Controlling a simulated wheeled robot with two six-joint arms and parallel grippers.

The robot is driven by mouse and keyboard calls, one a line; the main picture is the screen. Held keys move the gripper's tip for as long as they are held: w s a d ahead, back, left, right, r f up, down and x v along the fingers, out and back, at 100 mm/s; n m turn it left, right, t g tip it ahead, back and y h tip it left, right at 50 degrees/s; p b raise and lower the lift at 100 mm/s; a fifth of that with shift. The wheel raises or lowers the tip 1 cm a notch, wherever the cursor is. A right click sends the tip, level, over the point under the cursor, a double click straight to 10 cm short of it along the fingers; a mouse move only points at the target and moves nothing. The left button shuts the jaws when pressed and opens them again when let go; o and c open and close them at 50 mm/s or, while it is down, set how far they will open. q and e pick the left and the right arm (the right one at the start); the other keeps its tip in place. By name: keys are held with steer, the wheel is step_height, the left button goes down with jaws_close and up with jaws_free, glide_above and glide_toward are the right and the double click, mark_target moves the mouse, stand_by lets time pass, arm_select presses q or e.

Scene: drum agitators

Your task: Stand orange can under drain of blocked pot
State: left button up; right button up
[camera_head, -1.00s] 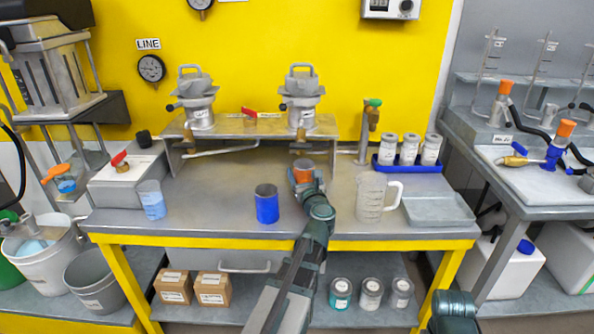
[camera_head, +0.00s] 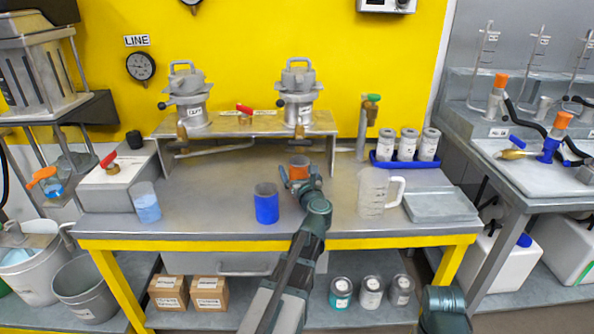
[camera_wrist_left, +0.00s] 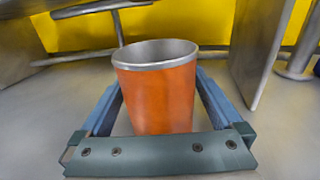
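The orange can (camera_head: 299,170) stands upright on the bench, below and somewhat in front of the right pot (camera_head: 298,95) and its drain (camera_head: 299,131). I cannot tell if it is straight under the drain. The left pot (camera_head: 187,97) sits on the same raised stand; the pot labels are too small to read. My left gripper (camera_head: 301,182) is open around the can, with a finger on either side. In the left wrist view the can (camera_wrist_left: 158,95) stands between the spread fingers, with gaps beside its lower wall. My right gripper is out of view.
A blue can (camera_head: 266,205) and a beaker (camera_head: 146,203) stand left of my gripper. A clear jug (camera_head: 373,193) and a grey tray (camera_head: 440,206) are on the right. The metal stand (camera_head: 250,128) overhangs the bench's back. A blue rack (camera_head: 405,166) holds white jars.

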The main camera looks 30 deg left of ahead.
arm_select(q)
steer(key=shift+r+p, duration=0.3)
steer(key=shift+p, duration=0.05)
steer(key=v, duration=1.2)
steer(key=shift+f, duration=0.1)
